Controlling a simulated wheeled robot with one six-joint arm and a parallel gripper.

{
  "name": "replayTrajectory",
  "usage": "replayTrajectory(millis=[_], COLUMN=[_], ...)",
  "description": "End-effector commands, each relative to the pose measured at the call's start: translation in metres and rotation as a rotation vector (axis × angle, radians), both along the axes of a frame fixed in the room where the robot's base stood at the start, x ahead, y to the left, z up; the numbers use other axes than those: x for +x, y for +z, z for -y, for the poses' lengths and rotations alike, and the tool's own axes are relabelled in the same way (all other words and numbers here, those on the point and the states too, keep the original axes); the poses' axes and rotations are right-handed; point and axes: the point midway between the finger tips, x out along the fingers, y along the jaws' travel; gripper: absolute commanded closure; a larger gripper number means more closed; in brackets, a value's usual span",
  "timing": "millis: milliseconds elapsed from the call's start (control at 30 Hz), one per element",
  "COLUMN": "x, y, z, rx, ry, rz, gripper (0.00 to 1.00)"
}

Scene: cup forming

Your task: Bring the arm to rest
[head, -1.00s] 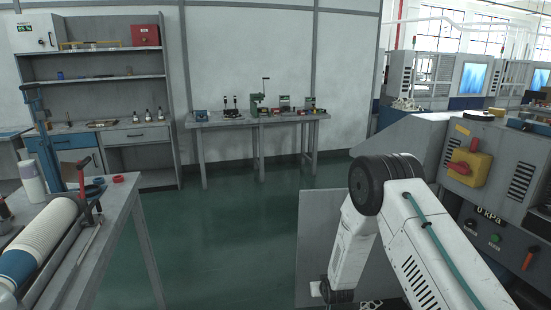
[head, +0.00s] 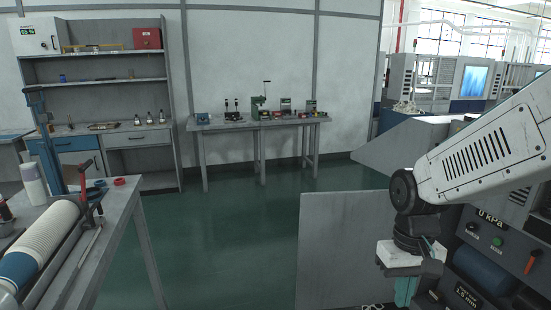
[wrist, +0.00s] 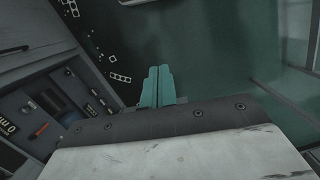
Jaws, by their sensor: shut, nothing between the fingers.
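My arm (head: 490,150) comes in from the right edge of the head view, its white upper link raised and its wrist hanging down at the lower right. My gripper (head: 405,292) points down in front of the grey machine (head: 500,228). In the wrist view its teal fingers (wrist: 158,86) lie side by side, shut, with nothing seen between them. The floor (wrist: 210,45) shows beyond the fingertips.
A grey panel (head: 340,250) stands just left of my gripper. The machine's front, with knobs and a 0 kPa label, is close on the right. A workbench (head: 120,205) with a ribbed roll stands at the left. The green floor between is clear.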

Motion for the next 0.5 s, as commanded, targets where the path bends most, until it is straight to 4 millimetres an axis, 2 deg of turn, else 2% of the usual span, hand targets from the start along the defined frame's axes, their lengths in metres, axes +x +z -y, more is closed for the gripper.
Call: replayTrajectory(millis=[33,100,300,400,500], x=[-0.019,-0.044,-0.104,-0.121,-0.131], y=[0.016,0.032,0.067,0.079,0.089], z=[0.003,0.007,0.016,0.019,0.021], rx=[-0.002,-0.004,-0.008,-0.007,-0.006], ry=[-0.005,-0.010,-0.027,-0.036,-0.045], rz=[-0.001,-0.008,0.028,0.093,0.165], gripper=[1.00,1.00,1.00,1.00,1.00])
